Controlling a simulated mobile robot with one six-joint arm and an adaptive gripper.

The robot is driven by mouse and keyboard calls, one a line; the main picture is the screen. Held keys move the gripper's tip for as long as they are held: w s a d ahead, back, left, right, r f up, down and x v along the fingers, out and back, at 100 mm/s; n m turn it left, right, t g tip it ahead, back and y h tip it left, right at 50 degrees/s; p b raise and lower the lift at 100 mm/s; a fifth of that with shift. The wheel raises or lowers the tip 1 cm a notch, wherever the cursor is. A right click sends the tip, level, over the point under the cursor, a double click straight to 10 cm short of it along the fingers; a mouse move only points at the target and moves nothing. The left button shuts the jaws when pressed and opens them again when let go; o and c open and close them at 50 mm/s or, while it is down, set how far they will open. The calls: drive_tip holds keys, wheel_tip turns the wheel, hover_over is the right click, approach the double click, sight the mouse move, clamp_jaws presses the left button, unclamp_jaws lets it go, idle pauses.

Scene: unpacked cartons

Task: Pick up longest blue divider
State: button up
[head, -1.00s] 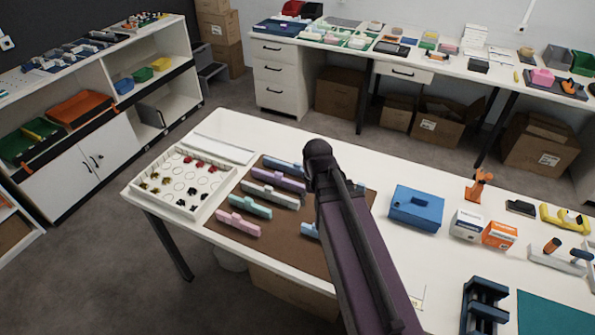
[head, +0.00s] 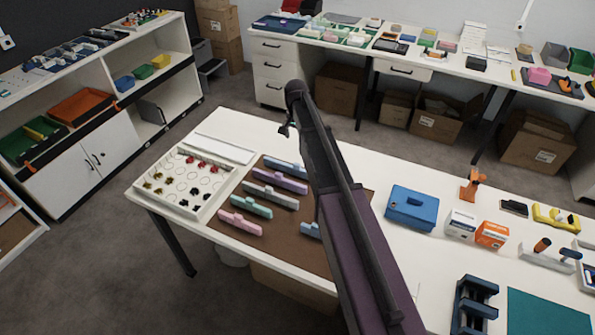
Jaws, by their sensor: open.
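Several divider strips lie in a slanted row on the brown mat (head: 222,236) on the near table. One blue divider (head: 283,167) is at the far end of the row, its right end hidden behind my arm. Another blue divider (head: 311,230) is nearer, mostly hidden by my arm, so I cannot compare their lengths. Between and beside them lie a lilac divider (head: 279,182), a grey divider (head: 270,196), a teal divider (head: 250,206) and a pink divider (head: 240,223). My gripper (head: 284,131) shows small and dark above the table's far edge, open and apart from the dividers.
A white compartment tray (head: 168,207) with small coloured parts stands left of the mat. A blue lidded box (head: 412,208) stands to the right, with small cartons (head: 491,235) and an orange stand (head: 473,184) beyond. A dark blue holder (head: 474,305) is at the front right.

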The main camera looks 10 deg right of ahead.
idle(0.3)
drive_tip(key=b, duration=0.9)
hover_over(297, 164)
wheel_tip(297, 164, down, 9)
drive_tip(key=shift+a+r, duration=0.1)
drive_tip(key=shift+r, duration=0.1)
drive_tip(key=shift+f, duration=0.15)
wheel_tip(297, 164, down, 5)
drive_tip(key=b, duration=0.5)
idle(0.8)
clamp_jaws()
